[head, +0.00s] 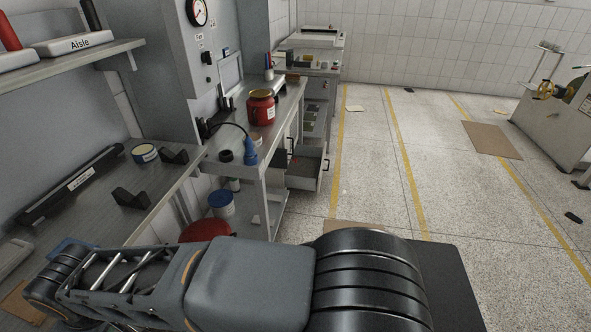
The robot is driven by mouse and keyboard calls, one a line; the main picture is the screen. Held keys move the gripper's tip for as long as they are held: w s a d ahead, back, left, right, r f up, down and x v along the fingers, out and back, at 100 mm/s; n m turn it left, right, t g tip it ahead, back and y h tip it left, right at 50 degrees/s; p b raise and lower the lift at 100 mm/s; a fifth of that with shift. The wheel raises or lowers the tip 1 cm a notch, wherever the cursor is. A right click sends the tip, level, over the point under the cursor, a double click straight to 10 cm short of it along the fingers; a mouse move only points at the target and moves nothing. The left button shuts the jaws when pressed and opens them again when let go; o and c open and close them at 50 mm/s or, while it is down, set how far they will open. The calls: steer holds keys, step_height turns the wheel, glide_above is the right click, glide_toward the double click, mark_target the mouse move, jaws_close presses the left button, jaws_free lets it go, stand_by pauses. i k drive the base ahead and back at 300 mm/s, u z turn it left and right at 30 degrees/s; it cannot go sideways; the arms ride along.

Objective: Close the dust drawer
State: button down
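A grey drawer (305,168) stands pulled out from under the middle workbench, its front facing the aisle on the right. It has a dark upright handle on its front. Its inside is partly visible from above and looks mostly dark, with a small red spot near the back. I cannot read any label on it. My arm lies across the bottom of the view, well in front of the drawer and apart from it. My gripper is not in view.
A red tin (261,107) and a blue bottle (250,152) stand on the bench above the drawer. A blue-white can (221,204) and a red round lid (206,230) are below. The speckled floor (370,170) right of the drawer is mostly clear, with cardboard (492,140) farther right.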

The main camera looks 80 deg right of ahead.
mark_target(305, 175)
steer(key=u, duration=0.4)
steer(key=k, duration=2.55)
steer(key=z, duration=2.45)
steer(key=i, duration=1)
steer(key=z, duration=0.25)
steer(key=i, duration=1.6)
steer(key=u, duration=1)
steer(key=i, duration=0.5)
steer(key=u, duration=0.3)
